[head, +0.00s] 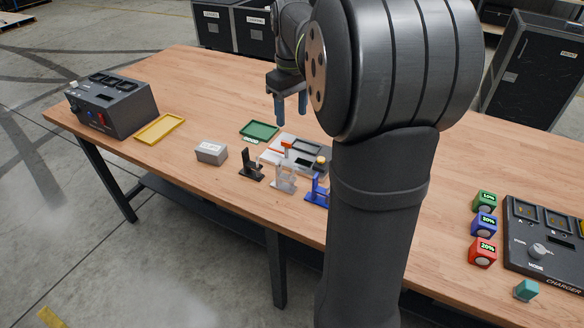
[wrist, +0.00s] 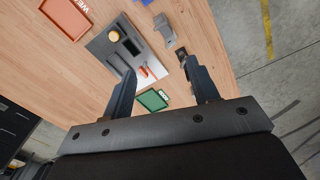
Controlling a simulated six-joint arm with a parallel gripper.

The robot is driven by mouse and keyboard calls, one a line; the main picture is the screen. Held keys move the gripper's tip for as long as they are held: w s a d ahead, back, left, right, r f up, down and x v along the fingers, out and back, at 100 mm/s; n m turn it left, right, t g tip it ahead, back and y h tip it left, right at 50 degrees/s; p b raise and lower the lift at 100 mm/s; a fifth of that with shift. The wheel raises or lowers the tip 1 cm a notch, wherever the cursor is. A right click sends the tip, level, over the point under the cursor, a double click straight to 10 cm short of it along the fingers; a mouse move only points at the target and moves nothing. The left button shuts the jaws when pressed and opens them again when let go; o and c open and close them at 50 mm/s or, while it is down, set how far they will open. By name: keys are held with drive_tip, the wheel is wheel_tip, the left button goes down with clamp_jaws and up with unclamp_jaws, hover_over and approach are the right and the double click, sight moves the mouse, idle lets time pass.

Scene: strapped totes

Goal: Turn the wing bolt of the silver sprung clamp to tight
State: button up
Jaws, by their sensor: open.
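The silver clamp (head: 285,179) stands on the wooden table between a black clamp (head: 250,166) and a blue clamp (head: 317,190). The silver clamp also shows in the wrist view (wrist: 165,30), beyond my fingertips. Its wing bolt is too small to make out, so I cannot tell how it is turned. My gripper (head: 291,112) is open and empty, pointing down above the table, apart from the clamps. Both fingers show in the wrist view (wrist: 161,78), with the black clamp (wrist: 182,54) near the right fingertip. My arm hides part of the table right of the blue clamp.
Behind the clamps lies a grey-and-white board (wrist: 98,46) with an orange-handled item and a round knob. A green tray (head: 259,131), grey box (head: 211,153), yellow tray (head: 160,128) and dark device (head: 112,104) are left. Coloured cubes (head: 483,225) and a charger (head: 545,240) are right.

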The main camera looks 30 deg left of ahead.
sight(292, 172)
wheel_tip(292, 172, down, 19)
drive_tip(key=n, duration=0.3)
drive_tip(key=shift+s+n, duration=0.1)
drive_tip(key=shift+n, duration=0.3)
drive_tip(key=shift+r, duration=0.1)
drive_tip(key=c, duration=1)
